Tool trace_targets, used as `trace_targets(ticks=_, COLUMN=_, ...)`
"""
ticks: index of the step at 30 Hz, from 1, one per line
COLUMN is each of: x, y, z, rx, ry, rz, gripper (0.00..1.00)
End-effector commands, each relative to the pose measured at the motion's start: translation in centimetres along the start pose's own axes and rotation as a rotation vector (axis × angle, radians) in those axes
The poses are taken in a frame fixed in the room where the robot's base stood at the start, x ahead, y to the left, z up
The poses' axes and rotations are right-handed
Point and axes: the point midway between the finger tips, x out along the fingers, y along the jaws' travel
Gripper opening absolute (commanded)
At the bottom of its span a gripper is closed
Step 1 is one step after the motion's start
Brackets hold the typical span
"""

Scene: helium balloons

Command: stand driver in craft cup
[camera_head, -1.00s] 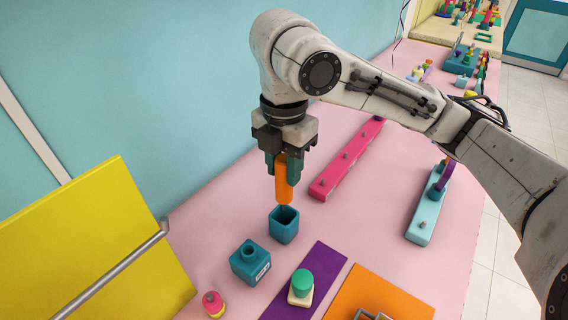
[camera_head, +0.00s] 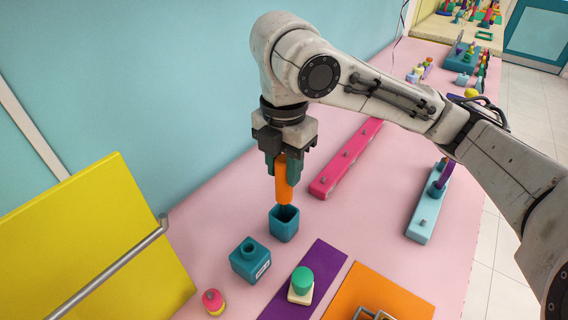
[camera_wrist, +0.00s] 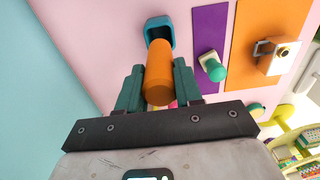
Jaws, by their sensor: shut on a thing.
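The driver (camera_head: 284,182) has an orange handle and is held upright, pointing down. My gripper (camera_head: 280,172) is shut on its handle. The craft cup (camera_head: 284,226) is a teal square cup with an open top on the pink table, right under the driver. The driver's lower end is at the cup's mouth; I cannot tell how far its tip reaches inside. In the wrist view the orange handle (camera_wrist: 159,75) lies between the teal fingers of my gripper (camera_wrist: 158,88). The cup (camera_wrist: 158,30) shows just beyond the handle, which covers part of its opening.
A teal block with a round neck (camera_head: 250,260) stands close to the cup. A small pink and yellow piece (camera_head: 213,301), a green-topped piece (camera_head: 302,281) on a purple strip and an orange board (camera_head: 375,292) are in front. A pink bar (camera_head: 345,160) lies behind. A yellow panel (camera_head: 95,240) leans at left.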

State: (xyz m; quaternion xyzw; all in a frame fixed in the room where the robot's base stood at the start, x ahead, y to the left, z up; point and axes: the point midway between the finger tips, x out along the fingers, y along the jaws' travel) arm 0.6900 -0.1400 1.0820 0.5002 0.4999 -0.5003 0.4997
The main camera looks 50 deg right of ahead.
Motion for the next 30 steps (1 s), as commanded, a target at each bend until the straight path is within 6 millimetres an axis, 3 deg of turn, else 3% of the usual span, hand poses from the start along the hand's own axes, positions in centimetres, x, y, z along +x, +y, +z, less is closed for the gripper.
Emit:
trace_targets(ticks=9, x=0.90, y=-0.01, z=0.00, rx=0.000, ry=0.000, rz=0.000, gripper=0.00)
trace_targets(ticks=30, x=0.79, y=0.02, z=0.02, rx=0.000, ry=0.000, rz=0.000, gripper=0.00)
